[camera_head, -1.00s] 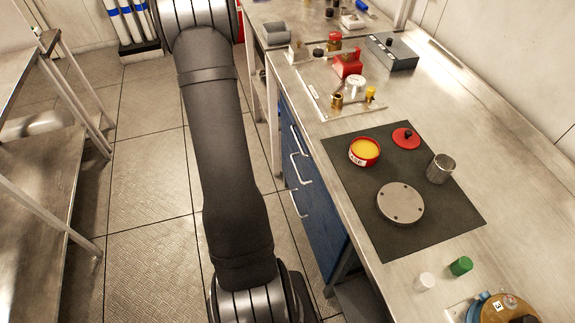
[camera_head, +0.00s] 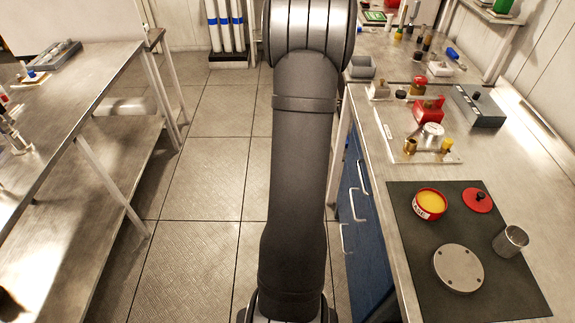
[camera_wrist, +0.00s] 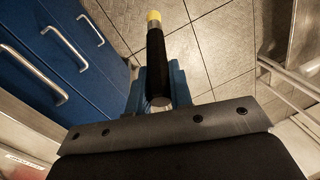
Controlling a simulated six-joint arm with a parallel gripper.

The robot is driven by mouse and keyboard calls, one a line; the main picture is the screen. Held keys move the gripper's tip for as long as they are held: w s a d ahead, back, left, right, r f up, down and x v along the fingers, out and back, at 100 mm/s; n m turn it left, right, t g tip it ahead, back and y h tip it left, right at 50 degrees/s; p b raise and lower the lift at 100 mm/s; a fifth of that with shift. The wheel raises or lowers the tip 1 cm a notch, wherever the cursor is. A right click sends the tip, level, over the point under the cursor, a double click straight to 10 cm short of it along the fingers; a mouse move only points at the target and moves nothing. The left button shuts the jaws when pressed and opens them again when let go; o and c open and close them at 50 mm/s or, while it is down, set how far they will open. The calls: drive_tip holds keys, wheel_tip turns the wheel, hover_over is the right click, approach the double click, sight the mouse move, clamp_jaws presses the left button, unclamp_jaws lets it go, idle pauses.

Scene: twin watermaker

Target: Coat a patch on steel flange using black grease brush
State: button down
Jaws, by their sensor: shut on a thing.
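The steel flange (camera_head: 458,268) is a flat grey disc with small holes, lying on the dark mat (camera_head: 415,240) on the right bench. An open red tin of yellow grease (camera_head: 430,203) stands behind it on the mat. In the wrist view my gripper (camera_wrist: 159,85), with blue fingers, is shut on the brush (camera_wrist: 156,48). The brush has a black handle, a pale metal band and a yellow far end. It is held over the floor beside blue drawers, away from the flange. My gripper is hidden in the head view, where only my dark arm shows.
A red lid (camera_head: 478,201) and a steel cup (camera_head: 510,241) are also on the mat. A tray with small parts (camera_head: 400,153) and a grey box (camera_head: 479,106) stand farther back. Another metal bench (camera_head: 75,105) is at the left. Open floor lies between the benches.

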drive_tip(key=s+d+r, duration=0.5)
drive_tip(key=d, duration=0.3)
drive_tip(key=s+d+r, duration=0.4)
drive_tip(key=d+r, duration=0.1)
drive_tip(key=d, duration=0.4)
drive_tip(key=s+d+r, duration=0.4)
drive_tip(key=s+d, duration=0.1)
drive_tip(key=d, duration=0.3)
drive_tip(key=s+d+r+n+h, duration=0.1)
drive_tip(key=s+d+r, duration=0.2)
drive_tip(key=s, duration=0.6)
drive_tip(key=s+d+r+n+g, duration=0.1)
drive_tip(key=s+d+r, duration=0.25)
drive_tip(key=s, duration=0.55)
drive_tip(key=s+d+r+n+h, duration=0.1)
drive_tip(key=s+d+r, duration=0.25)
drive_tip(key=s, duration=0.55)
drive_tip(key=shift+s+d+f, duration=0.1)
drive_tip(key=shift+f, duration=1.35)
drive_tip(key=shift+s+d+f, duration=0.1)
drive_tip(key=shift+f, duration=1.35)
